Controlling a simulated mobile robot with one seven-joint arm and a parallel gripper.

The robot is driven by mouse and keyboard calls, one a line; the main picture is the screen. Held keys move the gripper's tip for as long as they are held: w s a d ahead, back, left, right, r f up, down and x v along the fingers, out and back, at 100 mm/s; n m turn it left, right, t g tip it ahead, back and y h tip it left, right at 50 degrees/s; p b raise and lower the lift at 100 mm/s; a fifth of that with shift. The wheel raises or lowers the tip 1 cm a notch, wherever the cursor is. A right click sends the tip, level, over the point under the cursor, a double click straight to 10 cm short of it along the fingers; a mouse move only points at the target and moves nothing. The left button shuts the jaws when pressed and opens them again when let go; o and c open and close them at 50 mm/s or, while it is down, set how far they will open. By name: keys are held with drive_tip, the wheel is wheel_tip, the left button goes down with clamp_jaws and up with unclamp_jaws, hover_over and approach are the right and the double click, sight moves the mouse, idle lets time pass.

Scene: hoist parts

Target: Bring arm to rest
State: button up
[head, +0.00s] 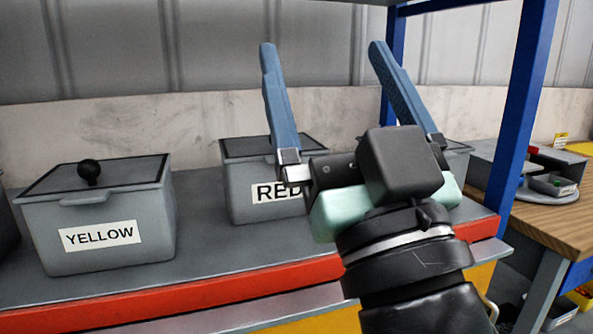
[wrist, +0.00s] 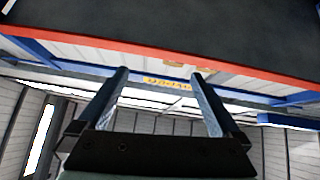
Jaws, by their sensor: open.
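My gripper (head: 322,52) is raised in front of the shelf in the head view, its two blue fingers spread wide and pointing up. Nothing is between the fingers. In the wrist view my gripper (wrist: 160,84) also shows open and empty, with an underside of the rack and the ceiling beyond it. The arm's dark wrist hides part of the shelf and the bins behind it.
A grey lidded bin labelled YELLOW (head: 110,215) stands left on the shelf (head: 200,270). A bin labelled RED (head: 245,190) stands behind my gripper, partly hidden. A blue post (head: 525,110) rises at right, near a wooden workbench (head: 545,220) with small trays.

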drive_tip(key=s+a+r+m+t+h+p, duration=0.1)
drive_tip(key=s+r+m+h+p, duration=0.1)
drive_tip(key=r+p, duration=1.1)
drive_tip(key=s+a+r+m+t+h+p, duration=0.1)
drive_tip(key=s+r+h+p, duration=0.2)
drive_tip(key=r+p, duration=0.9)
wheel_tip(320, 180, up, 7)
drive_tip(key=shift+s+a+f+m+h+p, duration=0.15)
drive_tip(key=shift+a+m+h+p, duration=0.25)
drive_tip(key=shift+h, duration=0.7)
